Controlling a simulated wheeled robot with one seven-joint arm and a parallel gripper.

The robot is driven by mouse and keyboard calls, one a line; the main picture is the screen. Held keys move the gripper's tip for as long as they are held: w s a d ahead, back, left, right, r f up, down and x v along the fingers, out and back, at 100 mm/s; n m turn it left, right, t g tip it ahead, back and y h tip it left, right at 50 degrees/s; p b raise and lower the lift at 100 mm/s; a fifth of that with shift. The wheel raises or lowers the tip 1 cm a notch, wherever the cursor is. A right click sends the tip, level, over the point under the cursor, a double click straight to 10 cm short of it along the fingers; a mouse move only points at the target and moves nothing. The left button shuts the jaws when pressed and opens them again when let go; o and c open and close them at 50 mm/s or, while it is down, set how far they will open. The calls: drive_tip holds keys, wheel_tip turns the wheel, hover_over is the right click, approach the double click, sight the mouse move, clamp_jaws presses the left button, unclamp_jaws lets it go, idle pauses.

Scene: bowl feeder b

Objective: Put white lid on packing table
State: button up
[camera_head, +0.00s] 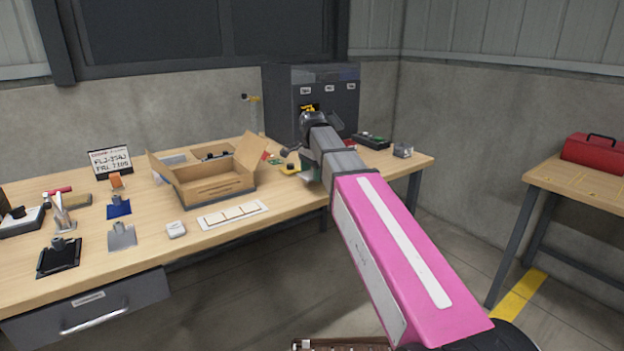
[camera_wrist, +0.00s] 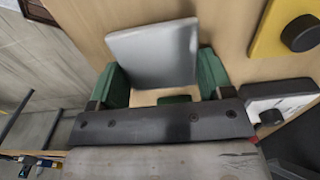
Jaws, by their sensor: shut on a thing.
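The white lid (camera_wrist: 155,55) is a flat, pale square plate in the wrist view. My gripper (camera_wrist: 160,64) has green fingers, one on each side of the lid, and is shut on it. The lid is over or against a wooden surface; I cannot tell whether it touches. In the head view my arm reaches over the right part of the long wooden table (camera_head: 290,203). My fingers are mostly hidden there behind the arm. I cannot tell from its looks which table is the packing table; another wooden table (camera_head: 575,182) stands at the right.
An open cardboard box (camera_head: 215,188) and a white strip with square pads (camera_head: 233,214) lie left of my arm. A yellow piece with a black knob (camera_wrist: 285,28) is near the lid. A red toolbox (camera_head: 592,153) sits on the right table. Floor separates the tables.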

sight(312, 174)
drive_tip(key=shift+f, duration=1.25)
drive_tip(key=o, duration=1)
drive_tip(key=shift+f, duration=0.1)
wheel_tip(312, 174, up, 12)
drive_tip(key=shift+r, duration=0.15)
